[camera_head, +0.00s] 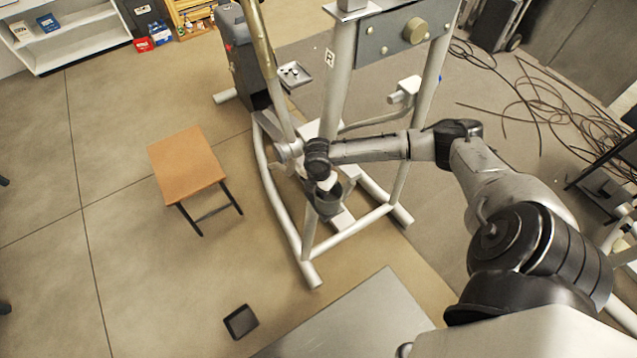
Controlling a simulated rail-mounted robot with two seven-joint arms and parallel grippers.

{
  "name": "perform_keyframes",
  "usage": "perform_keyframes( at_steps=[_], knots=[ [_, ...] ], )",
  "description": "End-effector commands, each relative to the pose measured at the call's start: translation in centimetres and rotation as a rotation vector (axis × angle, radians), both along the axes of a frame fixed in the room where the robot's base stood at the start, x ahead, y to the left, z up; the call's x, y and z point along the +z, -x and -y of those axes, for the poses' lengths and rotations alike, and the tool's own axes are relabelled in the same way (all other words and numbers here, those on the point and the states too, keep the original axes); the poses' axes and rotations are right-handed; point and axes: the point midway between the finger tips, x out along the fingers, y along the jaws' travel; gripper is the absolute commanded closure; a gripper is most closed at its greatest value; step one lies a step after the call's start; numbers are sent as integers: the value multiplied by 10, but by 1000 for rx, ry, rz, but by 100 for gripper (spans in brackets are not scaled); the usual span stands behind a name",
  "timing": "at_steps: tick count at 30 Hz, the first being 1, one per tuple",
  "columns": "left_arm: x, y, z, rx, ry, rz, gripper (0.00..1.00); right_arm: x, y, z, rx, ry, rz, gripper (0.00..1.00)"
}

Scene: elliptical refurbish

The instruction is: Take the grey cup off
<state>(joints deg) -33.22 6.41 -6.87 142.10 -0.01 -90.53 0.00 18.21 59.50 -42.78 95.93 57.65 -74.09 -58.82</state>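A dark grey cup (328,204) shows low on the pale frame of the elliptical machine (341,85), near its lower crossbars. My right arm reaches in from the right, and my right gripper (328,184) points down at the top of the cup. The gripper overlaps the cup's upper rim in the picture. The fingers are small and partly hidden by the wrist, so I cannot tell whether they touch or grip the cup. My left gripper is not in view.
A wooden-topped stool (187,160) stands left of the machine. A small dark tray (240,322) lies on the floor at the front. Loose black cables (540,100) spread at the right. Shelves (75,45) stand at the back left. The left floor is mostly clear.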

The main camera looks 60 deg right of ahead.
Motion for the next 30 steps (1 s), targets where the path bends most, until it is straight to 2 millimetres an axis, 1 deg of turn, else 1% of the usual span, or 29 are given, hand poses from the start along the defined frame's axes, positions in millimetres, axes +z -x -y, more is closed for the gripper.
perform_keyframes(
  at_steps=[3, 12, 14, 24, 29, 30],
  knots=[
    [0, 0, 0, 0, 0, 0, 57, -4, 0, 0, 0, 0, 0, 62],
    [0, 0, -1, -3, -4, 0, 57, -5, 0, 0, 0, -1, 0, 62],
    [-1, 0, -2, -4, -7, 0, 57, -5, 0, 0, 0, -1, 0, 67],
    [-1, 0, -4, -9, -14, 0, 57, -5, 0, 0, 0, -1, 0, 100],
    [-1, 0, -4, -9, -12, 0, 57, -4, 0, 0, 0, -1, 1, 100],
    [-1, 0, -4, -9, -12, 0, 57, -4, 0, 0, 0, -1, 1, 94]
  ],
)
